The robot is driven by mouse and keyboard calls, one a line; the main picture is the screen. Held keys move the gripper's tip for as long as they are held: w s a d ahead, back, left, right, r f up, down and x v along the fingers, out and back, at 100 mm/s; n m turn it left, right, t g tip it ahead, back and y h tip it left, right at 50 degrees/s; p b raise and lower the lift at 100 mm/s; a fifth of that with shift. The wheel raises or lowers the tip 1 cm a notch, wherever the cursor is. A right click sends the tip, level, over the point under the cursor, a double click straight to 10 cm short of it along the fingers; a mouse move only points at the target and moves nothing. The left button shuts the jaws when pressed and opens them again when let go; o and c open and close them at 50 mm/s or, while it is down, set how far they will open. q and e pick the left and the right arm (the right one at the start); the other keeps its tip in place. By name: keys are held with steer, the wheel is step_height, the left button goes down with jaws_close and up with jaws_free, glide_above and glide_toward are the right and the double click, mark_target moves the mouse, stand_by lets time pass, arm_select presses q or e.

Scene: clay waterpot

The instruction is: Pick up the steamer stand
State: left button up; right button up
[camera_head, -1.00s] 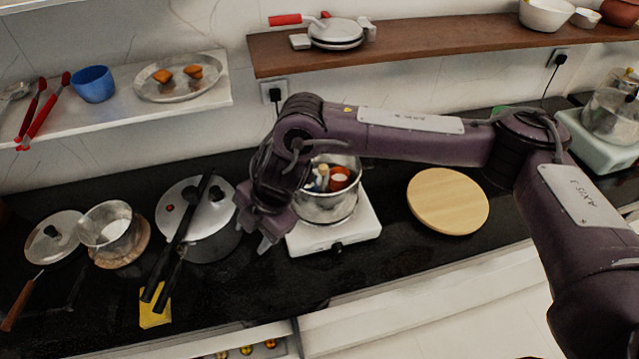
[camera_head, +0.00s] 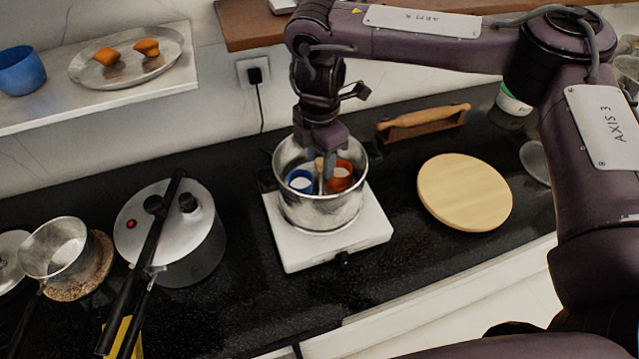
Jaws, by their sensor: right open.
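A metal pot (camera_head: 322,212) stands on a white stove (camera_head: 290,250) on the black counter. In it sit a blue-rimmed cup (camera_head: 299,181) and an orange cup (camera_head: 341,177). A thin wooden upright (camera_head: 319,171) between them looks like the handle of the steamer stand; the rest of the stand is hidden in the pot. My right gripper (camera_head: 327,172) is open and points down into the pot's mouth, close to the upright. I cannot tell whether the upright lies between the fingers. My left gripper is out of view.
A pressure cooker (camera_head: 205,240) with a long black handle stands left of the stove. A round wooden board (camera_head: 465,192) lies to the right, and a rolling pin (camera_head: 430,116) rests behind. A shelf (camera_head: 185,88) with a metal plate (camera_head: 85,68) hangs at the upper left.

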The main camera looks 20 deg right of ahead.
mark_target(319, 188)
step_height(319, 188, down, 3)
steer(key=shift+r, duration=0.2)
step_height(319, 188, down, 2)
steer(key=shift+f+p, duration=0.25)
steer(key=shift+p, duration=0.25)
steer(key=shift+w+f, duration=0.1)
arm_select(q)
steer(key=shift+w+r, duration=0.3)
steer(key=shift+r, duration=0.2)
arm_select(e)
jaws_close()
